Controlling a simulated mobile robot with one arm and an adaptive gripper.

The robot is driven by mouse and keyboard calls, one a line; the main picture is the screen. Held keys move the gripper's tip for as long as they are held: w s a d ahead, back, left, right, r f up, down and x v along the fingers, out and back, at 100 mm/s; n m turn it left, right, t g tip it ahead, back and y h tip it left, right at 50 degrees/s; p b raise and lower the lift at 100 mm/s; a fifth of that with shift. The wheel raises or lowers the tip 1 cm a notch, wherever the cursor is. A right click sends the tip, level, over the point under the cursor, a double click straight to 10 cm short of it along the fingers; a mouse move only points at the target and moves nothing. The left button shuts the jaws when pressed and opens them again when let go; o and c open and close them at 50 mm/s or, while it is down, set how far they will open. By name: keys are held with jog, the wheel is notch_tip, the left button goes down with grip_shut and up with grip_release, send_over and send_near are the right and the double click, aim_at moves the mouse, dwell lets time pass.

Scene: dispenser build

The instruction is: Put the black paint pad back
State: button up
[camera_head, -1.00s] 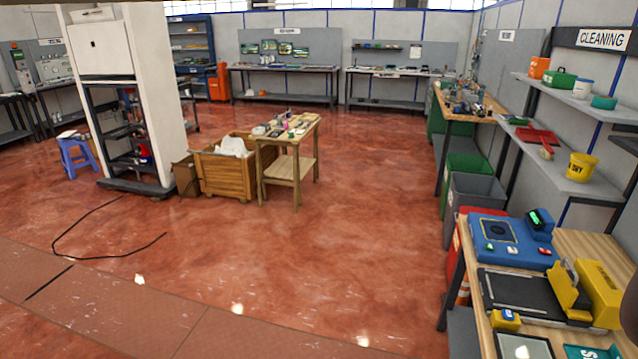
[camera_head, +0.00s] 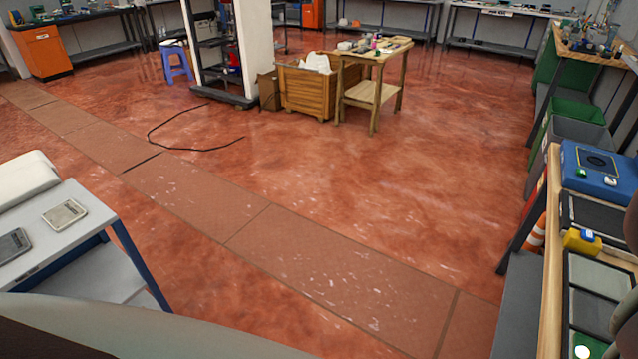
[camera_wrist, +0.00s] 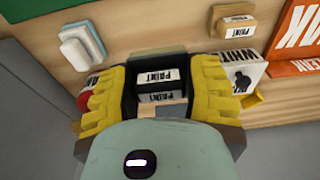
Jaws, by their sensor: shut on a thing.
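In the wrist view, my gripper (camera_wrist: 160,92) has yellow-padded fingers closed from both sides on a small black block with a white label, the black paint pad (camera_wrist: 158,97). Part of the pad is hidden by the fingers and the gripper body. Behind it is a wooden surface (camera_wrist: 125,22). A tan block with a similar label (camera_wrist: 237,26) lies on that surface, beyond the right finger. I cannot make out my gripper or the pad in the head view.
Near the gripper are a white-and-blue block (camera_wrist: 83,46), a red round thing (camera_wrist: 84,101), a white labelled box (camera_wrist: 247,76) and orange signs (camera_wrist: 296,68). In the head view, a workbench (camera_head: 552,300) stands at right and a grey-topped table (camera_head: 85,225) at left. The red floor between is open.

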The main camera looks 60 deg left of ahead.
jog(key=shift+s+f+b, duration=0.1)
jog(key=shift+f+b, duration=2.4)
jog(key=shift+f, duration=1.05)
jog(key=shift+f+b, duration=0.3)
jog(key=shift+f, duration=0.25)
jog(key=o, duration=1.4)
jog(key=shift+r, duration=0.1)
jog(key=shift+r+p, duration=3.05)
jog(key=shift+r, duration=0.9)
